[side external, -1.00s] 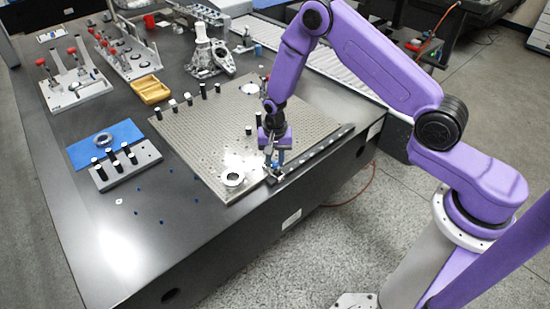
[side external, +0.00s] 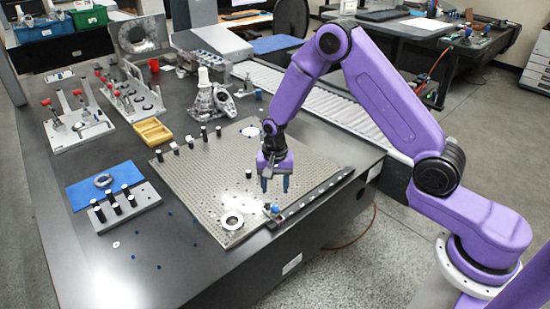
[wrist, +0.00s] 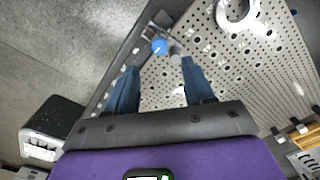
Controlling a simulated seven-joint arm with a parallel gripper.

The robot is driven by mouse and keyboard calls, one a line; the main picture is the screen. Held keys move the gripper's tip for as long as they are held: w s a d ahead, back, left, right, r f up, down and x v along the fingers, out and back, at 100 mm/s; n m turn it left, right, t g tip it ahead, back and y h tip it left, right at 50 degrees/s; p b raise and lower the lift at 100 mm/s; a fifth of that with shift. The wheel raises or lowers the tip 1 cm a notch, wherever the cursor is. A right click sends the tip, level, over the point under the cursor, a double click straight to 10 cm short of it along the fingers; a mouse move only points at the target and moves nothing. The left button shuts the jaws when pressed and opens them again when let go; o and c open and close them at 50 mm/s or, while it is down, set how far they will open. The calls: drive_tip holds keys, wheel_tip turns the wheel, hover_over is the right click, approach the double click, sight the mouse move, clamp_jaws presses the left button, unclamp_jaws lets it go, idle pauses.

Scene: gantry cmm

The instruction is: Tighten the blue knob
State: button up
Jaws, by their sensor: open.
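The blue knob (side external: 275,209) sits on the dark rail along the front right edge of the perforated plate. It also shows in the wrist view (wrist: 159,46), beyond my fingertips, roughly centred between them and touching neither. A small grey metal piece (wrist: 175,55) is close beside it. My gripper (side external: 275,188) is open and empty, pointing down a little above the knob. In the wrist view its two blue fingers (wrist: 160,66) are spread wide.
The perforated plate (side external: 205,185) carries a metal ring (side external: 232,221) left of the knob and several black cylinders at its back left. A yellow tray (side external: 152,132) and fixtures with red-handled clamps stand farther left. Floor lies beyond the table's front edge.

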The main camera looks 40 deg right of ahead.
wheel_tip(320, 180, up, 10)
hover_over(275, 207)
drive_tip(key=shift+r, duration=0.1)
idle(0.5)
wheel_tip(275, 207, down, 18)
drive_tip(key=n, duration=0.9)
drive_tip(key=shift+r, duration=0.25)
clamp_jaws()
